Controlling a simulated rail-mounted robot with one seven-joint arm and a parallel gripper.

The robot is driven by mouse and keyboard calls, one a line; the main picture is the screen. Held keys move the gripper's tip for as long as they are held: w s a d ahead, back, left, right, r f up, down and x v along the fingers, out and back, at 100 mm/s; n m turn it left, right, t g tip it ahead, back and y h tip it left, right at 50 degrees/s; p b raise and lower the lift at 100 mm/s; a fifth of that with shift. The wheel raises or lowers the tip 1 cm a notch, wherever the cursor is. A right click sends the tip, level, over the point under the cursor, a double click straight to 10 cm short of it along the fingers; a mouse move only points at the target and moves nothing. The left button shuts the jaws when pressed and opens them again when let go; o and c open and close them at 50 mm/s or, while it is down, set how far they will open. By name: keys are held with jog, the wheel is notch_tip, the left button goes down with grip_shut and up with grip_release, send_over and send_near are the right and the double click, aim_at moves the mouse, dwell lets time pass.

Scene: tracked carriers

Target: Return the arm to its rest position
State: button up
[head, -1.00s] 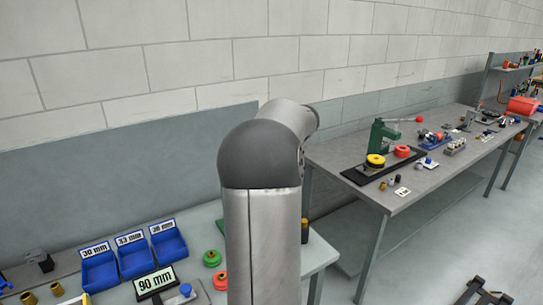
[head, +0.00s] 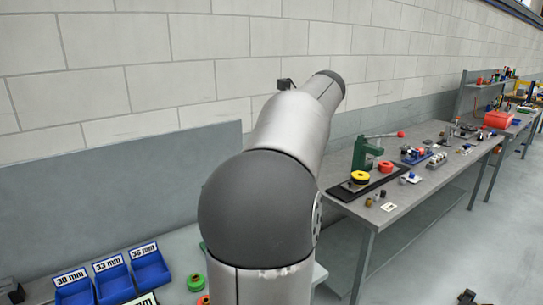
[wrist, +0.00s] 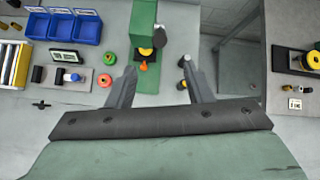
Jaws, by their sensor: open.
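My gripper (wrist: 159,68) shows in the wrist view with its two fingers spread wide apart. Nothing is held between them. It is above a grey bench, and a green press (wrist: 144,45) with a yellow ring shows beyond the fingers. In the head view my arm rises through the middle and bends up and to the right; its gripper end is hidden there.
Blue bins labelled 30, 33 and 36 mm (head: 110,277) stand on the near bench at lower left. A gap of floor separates the benches.

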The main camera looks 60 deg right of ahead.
jog(key=shift+s+a+r, duration=0.1)
jog(key=shift+s+r, duration=0.15)
jog(key=shift+r, duration=0.1)
dwell(0.3)
jog(key=w+a+f+n+g+y, duration=0.1)
jog(key=w+a+f+n, duration=0.3)
jog(key=a, duration=0.5)
jog(key=w+a+f+n+g+y, duration=0.1)
jog(key=w+a+f+n+y, duration=0.1)
jog(key=a+f+n, duration=0.45)
jog(key=w+a+f+n+g+y, duration=0.1)
jog(key=w+a+f+n, duration=0.15)
jog(key=a+n, duration=0.55)
jog(key=s+a+f+n+g, duration=0.1)
jog(key=s+a+f+n, duration=0.3)
jog(key=a+f+n, duration=0.1)
jog(key=s+a+f+n+g+b, duration=0.1)
jog(key=s+a+f+n, duration=0.3)
jog(key=a+n, duration=0.4)
jog(key=s+a+f+n+g+h, duration=0.1)
jog(key=s+a+f+n, duration=0.3)
jog(key=a, duration=0.6)
notch_tip(320, 180, down, 2)
jog(key=shift+s+a+f+n+g+b, duration=0.3)
jog(key=shift+n+g, duration=0.2)
jog(key=shift+n, duration=0.75)
jog(key=shift+r, duration=0.1)
